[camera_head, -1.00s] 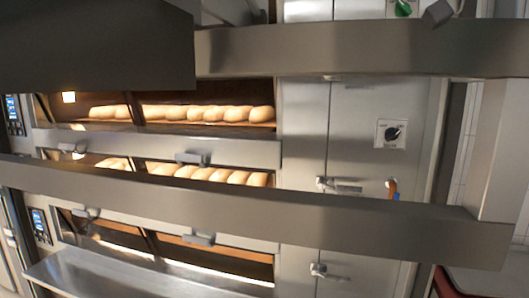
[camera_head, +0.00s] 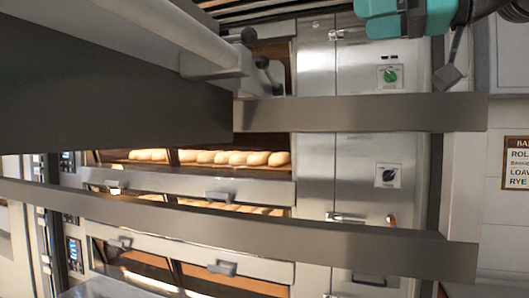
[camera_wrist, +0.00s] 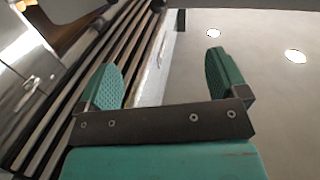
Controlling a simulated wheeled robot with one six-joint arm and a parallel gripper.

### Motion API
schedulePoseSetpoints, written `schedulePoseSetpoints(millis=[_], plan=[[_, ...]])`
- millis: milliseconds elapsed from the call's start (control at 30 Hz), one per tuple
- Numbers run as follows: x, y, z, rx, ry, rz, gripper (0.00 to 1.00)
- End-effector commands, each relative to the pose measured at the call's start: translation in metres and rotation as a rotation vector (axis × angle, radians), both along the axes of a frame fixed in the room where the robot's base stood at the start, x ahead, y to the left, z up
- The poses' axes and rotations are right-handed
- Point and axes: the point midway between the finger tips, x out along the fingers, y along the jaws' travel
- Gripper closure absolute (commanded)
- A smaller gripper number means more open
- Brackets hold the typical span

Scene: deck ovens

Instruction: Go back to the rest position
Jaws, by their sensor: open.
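My gripper (camera_wrist: 165,80) shows in the wrist view with its two green textured fingers spread apart and nothing between them. Beyond the fingers are a pale ceiling with bright lamps and a dark slatted vent. In the head view, a teal part of my arm's end shows at the top right, in front of the upper oven front; the fingertips cannot be made out there. The gripper is apart from the oven doors and handles.
Deck ovens (camera_head: 315,160) fill the middle, with bread loaves (camera_head: 215,157) behind the glass. Long metal bars (camera_head: 370,113) cross in front. A green knob (camera_head: 390,75) and a black knob (camera_head: 388,176) sit on the side panel. A bread sign (camera_head: 516,163) hangs on the right wall.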

Motion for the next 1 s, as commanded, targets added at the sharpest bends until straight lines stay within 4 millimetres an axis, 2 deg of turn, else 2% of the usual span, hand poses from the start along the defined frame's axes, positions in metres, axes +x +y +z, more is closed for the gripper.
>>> schedulePoseSetpoints(millis=[267,367,467,567,667,733,800,900,1000], plan=[[0.014,0.004,-0.038,-0.015,0.117,-0.053,0.08],[0.018,0.010,-0.061,-0.032,0.182,-0.071,0.08],[0.020,0.019,-0.092,-0.062,0.267,-0.092,0.08],[0.017,0.028,-0.133,-0.107,0.374,-0.113,0.08],[0.005,0.038,-0.185,-0.179,0.503,-0.132,0.08],[-0.012,0.044,-0.230,-0.254,0.610,-0.143,0.08],[-0.038,0.047,-0.280,-0.348,0.727,-0.149,0.08],[-0.081,0.043,-0.343,-0.490,0.878,-0.154,0.08],[-0.122,0.033,-0.390,-0.620,0.996,-0.154,0.08]])
